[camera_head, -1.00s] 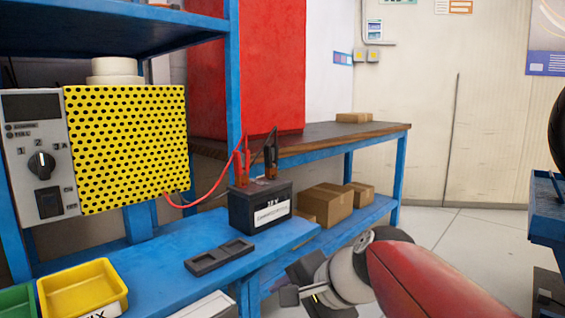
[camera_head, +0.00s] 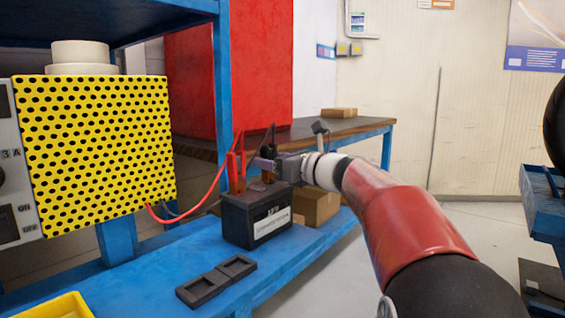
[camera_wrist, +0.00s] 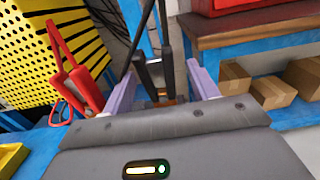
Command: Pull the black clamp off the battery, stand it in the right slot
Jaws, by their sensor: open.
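The black clamp (camera_head: 271,138) stands upright on the battery (camera_head: 257,217), partly hidden by my gripper in the head view. My gripper (camera_head: 264,163) reaches in from the right at clamp height. In the wrist view the pale fingers of my gripper (camera_wrist: 163,80) are open, one on each side of the black clamp (camera_wrist: 142,72). I cannot tell whether they touch it. The red clamp (camera_head: 236,170) stands left of it on the battery, outside the left finger. The dark holder (camera_head: 217,282) with two slots lies on the bench; both the left slot and right slot (camera_head: 238,266) look empty.
The yellow perforated box (camera_head: 100,150) stands left, with a red cable (camera_head: 190,208) running to the red clamp. A yellow bin (camera_head: 55,308) is at the lower left. Cardboard boxes (camera_head: 318,208) sit behind the battery. The blue bench (camera_head: 180,262) is clear around the holder.

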